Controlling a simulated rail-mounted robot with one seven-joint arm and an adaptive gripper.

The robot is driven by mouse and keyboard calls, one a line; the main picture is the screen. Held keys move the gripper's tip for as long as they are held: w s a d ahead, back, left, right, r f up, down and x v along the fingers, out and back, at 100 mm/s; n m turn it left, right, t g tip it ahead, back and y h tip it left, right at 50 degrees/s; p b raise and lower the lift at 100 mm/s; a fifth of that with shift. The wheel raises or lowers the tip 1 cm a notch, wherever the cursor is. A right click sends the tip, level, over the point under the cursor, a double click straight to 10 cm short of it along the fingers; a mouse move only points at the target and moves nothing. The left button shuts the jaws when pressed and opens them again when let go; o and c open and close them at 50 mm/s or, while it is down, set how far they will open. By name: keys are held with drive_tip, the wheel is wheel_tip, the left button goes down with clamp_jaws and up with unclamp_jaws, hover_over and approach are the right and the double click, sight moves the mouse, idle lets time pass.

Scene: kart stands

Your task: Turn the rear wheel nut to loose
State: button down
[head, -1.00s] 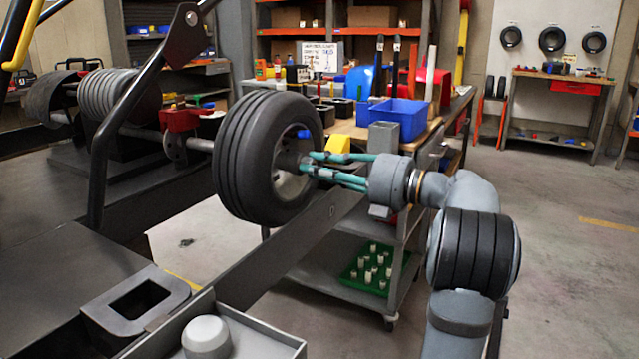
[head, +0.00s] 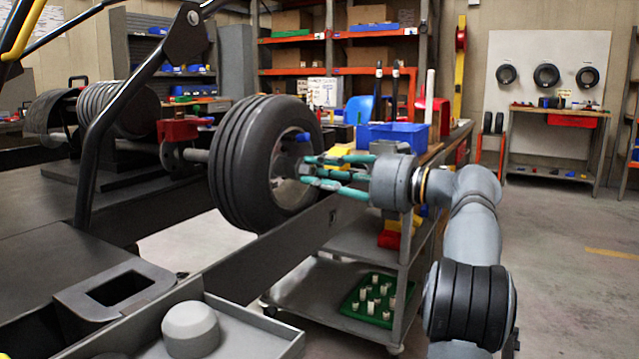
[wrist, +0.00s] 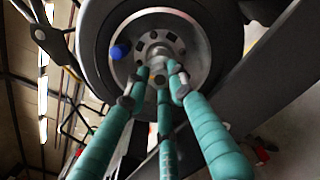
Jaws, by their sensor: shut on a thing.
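The rear wheel (head: 238,165) is a black tyre on a pale metal rim, upright on its axle left of my gripper. In the wrist view, the wheel nut (wrist: 157,56) is a small metal piece at the hub centre, partly hidden by my fingers. My gripper (head: 304,170) has teal fingers pointing left into the rim. Its fingertips also show in the wrist view (wrist: 160,74), closed around the nut. A blue piece (head: 303,136) sits on the rim above the fingers and also shows in the wrist view (wrist: 120,50). Whether the nut is loose cannot be told.
A dark frame rail (head: 270,240) runs below the wheel. A cart (head: 325,292) with a green tray (head: 350,306) stands behind it. A blue bin (head: 395,136) is on the bench behind my gripper. The floor at the right is clear.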

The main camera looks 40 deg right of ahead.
drive_tip(key=shift+f+n+b, duration=0.2)
drive_tip(key=shift+n+b, duration=0.2)
drive_tip(key=shift+n, duration=0.5)
drive_tip(key=c, duration=1.8)
unclamp_jaws()
drive_tip(key=shift+r, duration=0.1)
drive_tip(key=shift+o, duration=0.2)
drive_tip(key=shift+s, duration=0.1)
drive_tip(key=v, duration=1.1)
drive_tip(key=shift+s+d, duration=0.15)
drive_tip(key=shift+s, duration=0.25)
